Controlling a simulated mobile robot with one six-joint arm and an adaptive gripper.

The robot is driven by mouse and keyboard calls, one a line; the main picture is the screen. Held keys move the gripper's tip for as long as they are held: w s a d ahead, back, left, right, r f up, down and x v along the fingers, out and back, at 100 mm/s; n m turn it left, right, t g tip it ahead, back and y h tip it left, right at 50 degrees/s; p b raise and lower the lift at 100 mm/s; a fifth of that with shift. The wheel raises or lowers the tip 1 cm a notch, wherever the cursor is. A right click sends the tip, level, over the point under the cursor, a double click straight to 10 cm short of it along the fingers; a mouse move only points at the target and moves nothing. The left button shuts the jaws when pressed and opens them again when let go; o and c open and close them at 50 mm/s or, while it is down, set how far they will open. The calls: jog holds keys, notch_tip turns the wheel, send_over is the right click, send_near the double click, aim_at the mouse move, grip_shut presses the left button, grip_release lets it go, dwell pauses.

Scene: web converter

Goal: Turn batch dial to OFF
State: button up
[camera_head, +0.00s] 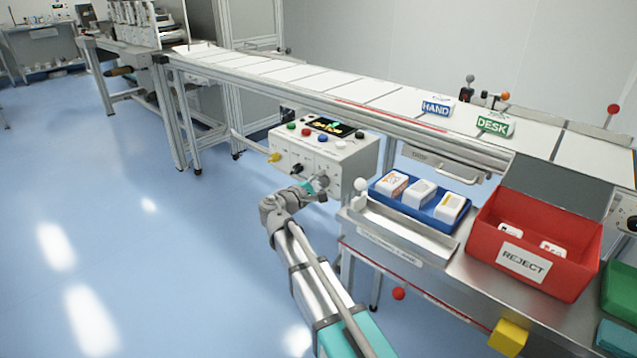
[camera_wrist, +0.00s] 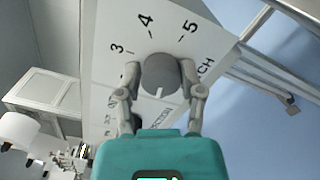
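The batch dial (camera_wrist: 160,75) is a round grey knob on a white panel in the wrist view. Its white pointer line faces the bottom of the picture, toward my gripper body. Printed numbers 3, 4 and 5 lie beyond its far side, and partly hidden lettering ending in "CH" is at right. My gripper (camera_wrist: 160,70) has one finger on each side of the dial, and both fingertips appear to touch it. In the head view, my gripper (camera_head: 318,186) is at the lower front of the white control box (camera_head: 345,168) and partly covers the dial. No OFF mark is readable.
A yellow knob (camera_head: 273,157) and a black knob (camera_head: 297,168) sit left on the same face. Coloured buttons and a display (camera_head: 334,127) are on top. Right of my arm stand a blue tray (camera_head: 455,221), a red reject bin (camera_head: 480,230) and a white ball-topped lever (camera_head: 361,185).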

jog(key=shift+o, duration=1.4)
jog(key=shift+s, duration=0.15)
jog(key=v, duration=1.2)
